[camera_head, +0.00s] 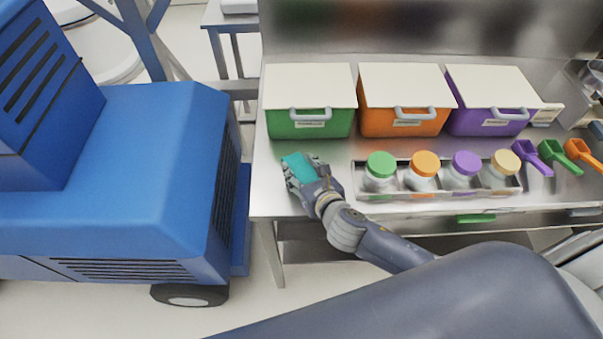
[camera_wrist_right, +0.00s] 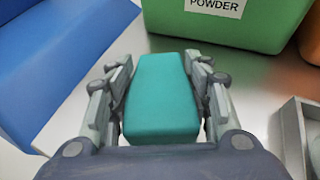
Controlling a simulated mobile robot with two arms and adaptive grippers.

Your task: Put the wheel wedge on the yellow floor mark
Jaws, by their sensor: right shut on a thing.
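The wheel wedge is a teal block (camera_head: 297,167) above the left end of the steel table, in front of the green bin. My right gripper (camera_head: 300,172) is shut on it. In the right wrist view the wedge (camera_wrist_right: 162,98) sits between the two fingers of my right gripper (camera_wrist_right: 162,105). I cannot tell whether the wedge touches the table top. The yellow floor mark does not show in either view. My left gripper is not in view.
A blue vehicle (camera_head: 130,170) with a dark wheel (camera_head: 190,295) stands left of the table (camera_head: 262,195). Green (camera_head: 310,122), orange (camera_head: 390,122) and purple (camera_head: 485,121) lidded bins line the table's back. A metal tray (camera_head: 430,194) of jars and several scoops (camera_head: 532,157) lie to the right.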

